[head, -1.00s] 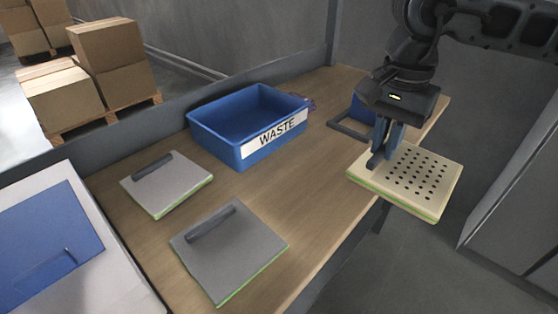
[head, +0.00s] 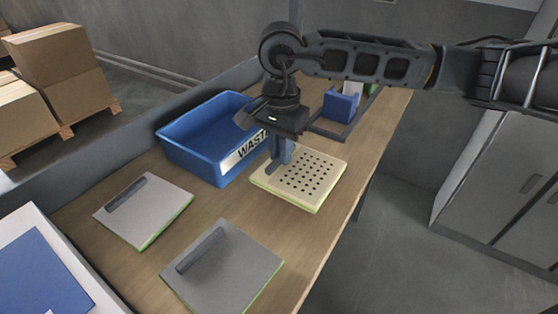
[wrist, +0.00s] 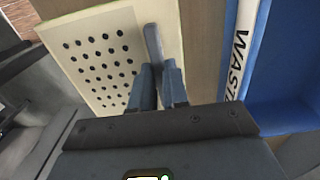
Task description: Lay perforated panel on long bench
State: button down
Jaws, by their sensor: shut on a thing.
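The perforated panel (head: 312,182) is a cream square plate with rows of dark holes and a greenish edge. In the head view it is over the long bench (head: 215,205), to the right of the waste bin; I cannot tell whether it touches the surface. My gripper (head: 278,168) is shut on the panel's handle at its left side, pointing down. The wrist view shows the fingers (wrist: 158,85) closed around the grey handle (wrist: 153,42), with the holed face of the panel (wrist: 85,50) beside them. Part of the handle is hidden by the fingers.
A blue bin marked WASTE (head: 190,155) stands close to the panel's left. Two grey panels with handles (head: 143,212) (head: 220,270) lie on the bench's near part. A blue holder (head: 342,102) and a dark frame (head: 328,133) are behind. Cabinets (head: 500,190) stand at right.

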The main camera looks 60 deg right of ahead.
aim_at(279, 166)
jog(key=shift+w+f, duration=0.15)
jog(key=shift+f+p, duration=0.4)
jog(key=shift+f, duration=1.6)
jog(key=shift+f, duration=0.15)
jog(key=c, duration=1.1)
grip_release()
notch_tip(279, 166, up, 12)
jog(key=shift+r+b, duration=0.2)
jog(key=shift+b, duration=0.75)
